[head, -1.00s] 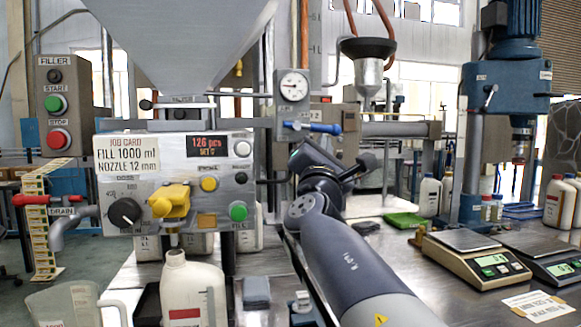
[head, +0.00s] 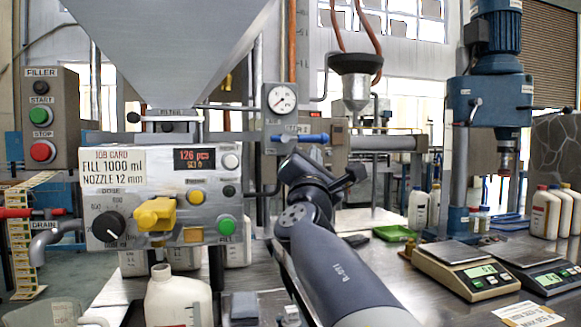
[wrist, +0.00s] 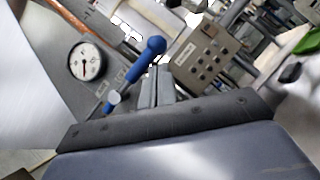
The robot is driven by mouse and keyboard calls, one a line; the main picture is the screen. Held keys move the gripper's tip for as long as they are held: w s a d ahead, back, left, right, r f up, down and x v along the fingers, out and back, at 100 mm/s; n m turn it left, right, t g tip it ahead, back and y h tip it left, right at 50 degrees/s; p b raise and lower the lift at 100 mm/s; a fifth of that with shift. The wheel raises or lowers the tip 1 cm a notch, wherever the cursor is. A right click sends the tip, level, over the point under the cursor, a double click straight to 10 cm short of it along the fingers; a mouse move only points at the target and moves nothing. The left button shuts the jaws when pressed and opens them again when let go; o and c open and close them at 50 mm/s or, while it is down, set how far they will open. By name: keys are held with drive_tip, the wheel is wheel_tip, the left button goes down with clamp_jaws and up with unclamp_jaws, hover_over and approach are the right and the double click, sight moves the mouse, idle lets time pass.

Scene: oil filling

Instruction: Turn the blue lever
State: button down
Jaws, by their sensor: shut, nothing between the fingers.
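The blue lever (head: 300,138) sits below the pressure gauge on the filling machine and lies roughly level in the head view. In the wrist view the blue lever (wrist: 140,66) runs slantwise, with its round knob at the upper right and its pivot at the lower left. My gripper (wrist: 157,76) is shut and empty. Its fingertips are close beside the lever, near the knob end in the wrist view; I cannot tell whether they touch it. In the head view my wrist is just below the lever and hides most of the gripper.
The gauge (head: 282,98) is right above the lever. A control panel (head: 120,190) with a yellow nozzle valve (head: 155,214) is to the left, above a white bottle (head: 178,298). Scales (head: 468,270) stand on the bench at right. A red drain handle (head: 15,213) is far left.

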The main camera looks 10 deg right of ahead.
drive_tip(key=s+f+b, duration=0.5)
drive_tip(key=s+f, duration=0.4)
drive_tip(key=shift+f, duration=0.15)
idle(0.4)
drive_tip(key=w+r+p, duration=0.5)
drive_tip(key=w+r, duration=0.4)
drive_tip(key=shift+r+p, duration=0.25)
drive_tip(key=shift+p, duration=0.1)
drive_tip(key=shift+f, duration=0.1)
idle(0.4)
